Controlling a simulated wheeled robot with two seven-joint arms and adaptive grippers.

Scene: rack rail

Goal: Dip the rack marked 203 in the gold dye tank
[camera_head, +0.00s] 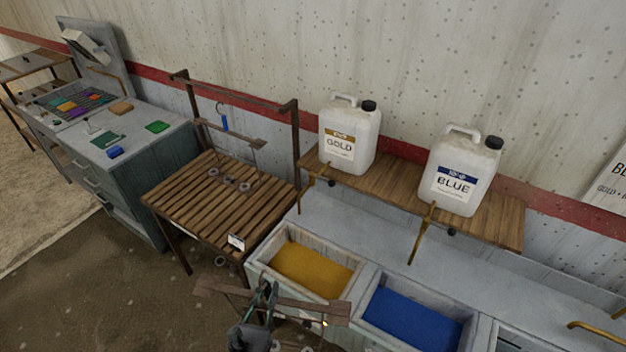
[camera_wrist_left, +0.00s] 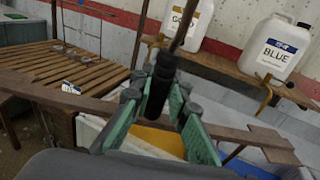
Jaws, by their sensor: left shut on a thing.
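My left gripper (camera_head: 266,298) is shut on the dark upright grip (camera_wrist_left: 160,85) of a rack with a long brown bar (camera_head: 212,288). The bar lies crosswise, in front of the gold dye tank (camera_head: 312,268) and partly over its near edge in the picture. Metal pieces hang under the bar, mostly hidden. No number on this rack is readable. The gold tank holds yellow liquid; its near side is partly covered by my gripper and the bar. Another rack (camera_head: 232,134), with a blue-gripped hook, hangs from the rail (camera_head: 240,97) over the slatted bench. My right gripper is out of view.
The blue dye tank (camera_head: 410,315) stands right of the gold one. GOLD (camera_head: 346,143) and BLUE (camera_head: 462,178) jugs stand on a wooden shelf behind, with brass taps below. The slatted bench (camera_head: 205,200) bears a small white label (camera_head: 236,242). A cabinet (camera_head: 135,180) is at left.

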